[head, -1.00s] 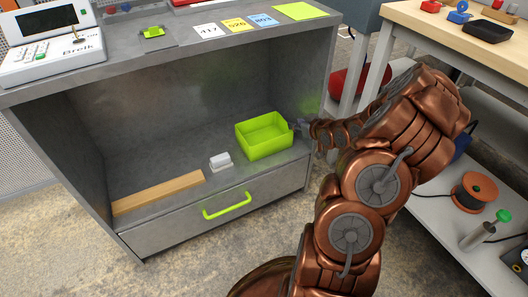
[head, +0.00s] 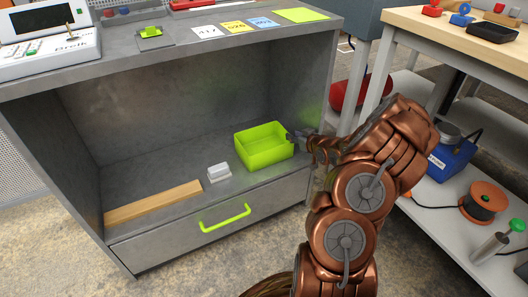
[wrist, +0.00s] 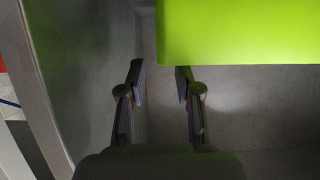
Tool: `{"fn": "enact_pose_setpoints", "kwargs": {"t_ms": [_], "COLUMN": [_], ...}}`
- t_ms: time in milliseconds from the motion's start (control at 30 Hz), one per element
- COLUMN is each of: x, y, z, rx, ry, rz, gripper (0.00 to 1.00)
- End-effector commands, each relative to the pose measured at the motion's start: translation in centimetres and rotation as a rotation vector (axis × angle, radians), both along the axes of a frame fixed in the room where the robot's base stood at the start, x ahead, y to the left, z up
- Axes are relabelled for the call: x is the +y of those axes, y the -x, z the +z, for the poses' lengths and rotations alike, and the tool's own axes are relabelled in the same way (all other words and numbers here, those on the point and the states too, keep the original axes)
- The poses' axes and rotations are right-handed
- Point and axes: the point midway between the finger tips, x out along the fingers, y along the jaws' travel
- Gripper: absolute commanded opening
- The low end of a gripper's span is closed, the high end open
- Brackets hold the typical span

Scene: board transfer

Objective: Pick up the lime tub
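The lime tub (head: 264,158) is an open, bright green box standing upright on the lower shelf of the grey cabinet, towards its right end. My gripper (head: 294,137) is at the tub's right side, close to its rim; contact cannot be told in the head view. In the wrist view, the tub (wrist: 240,35) fills the upper right. My gripper (wrist: 160,78) is open there, its two fingers apart with a clear gap. The tub's left edge lies in line with this gap, and the right fingertip is close to the tub's near edge.
A white block (head: 219,172) and a wooden strip (head: 152,203) lie left of the tub on the shelf. The cabinet's right wall (head: 308,80) stands close by the gripper. A drawer with a lime handle (head: 225,218) is below. A workbench (head: 460,45) stands to the right.

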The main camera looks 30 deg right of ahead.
Motion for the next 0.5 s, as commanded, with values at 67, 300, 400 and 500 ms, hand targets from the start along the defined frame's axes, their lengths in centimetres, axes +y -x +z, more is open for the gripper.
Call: {"fn": "enact_pose_setpoints", "kwargs": {"t_ms": [67, 300, 400, 500], "x": [0.0, -0.2, -0.3, -0.4], "y": [-0.3, -2.9, -4.0, -4.7], "z": [-0.2, -1.4, -1.7, -1.9], "rx": [0.0, 0.0, -0.001, -0.002], "ry": [0.001, 0.002, 0.004, 0.003], "rz": [0.0, 0.002, 0.002, 0.0], "gripper": [0.33, 0.33, 0.33, 0.33]}}
